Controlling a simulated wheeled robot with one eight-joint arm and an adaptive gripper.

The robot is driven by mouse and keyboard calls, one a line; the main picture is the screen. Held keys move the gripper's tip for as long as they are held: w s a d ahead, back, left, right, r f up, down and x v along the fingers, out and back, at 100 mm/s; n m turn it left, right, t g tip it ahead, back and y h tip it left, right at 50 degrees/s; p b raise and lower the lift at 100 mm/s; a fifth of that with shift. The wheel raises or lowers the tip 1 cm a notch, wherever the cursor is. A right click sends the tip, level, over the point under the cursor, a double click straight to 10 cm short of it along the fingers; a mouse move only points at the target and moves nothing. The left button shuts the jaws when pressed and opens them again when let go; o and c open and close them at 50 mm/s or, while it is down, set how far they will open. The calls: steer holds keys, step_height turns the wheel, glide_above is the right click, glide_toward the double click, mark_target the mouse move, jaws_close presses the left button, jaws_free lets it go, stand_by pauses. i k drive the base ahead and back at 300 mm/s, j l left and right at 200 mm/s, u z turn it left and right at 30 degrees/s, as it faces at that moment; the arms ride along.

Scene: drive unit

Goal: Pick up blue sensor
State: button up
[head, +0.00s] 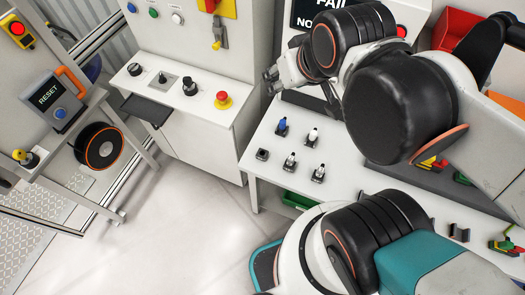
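The blue sensor (282,126) is a small upright piece with a blue top and a dark base. It stands on the white table (262,183) near its back left corner. My gripper (271,81) is above and behind the blue sensor in the picture, pointing left. Its two dark fingertips look apart, with nothing seen between them. It does not touch the sensor.
A white-topped piece (311,137) and two grey-topped pieces (290,161) (318,173) stand close to the blue sensor. An empty dark holder (262,154) is at the left. A cabinet with a red button (223,98) stands left of the table.

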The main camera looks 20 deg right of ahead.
mark_target(282, 127)
steer(key=i+j+z, duration=0.15)
steer(key=j+z, duration=1.35)
steer(key=j, duration=0.2)
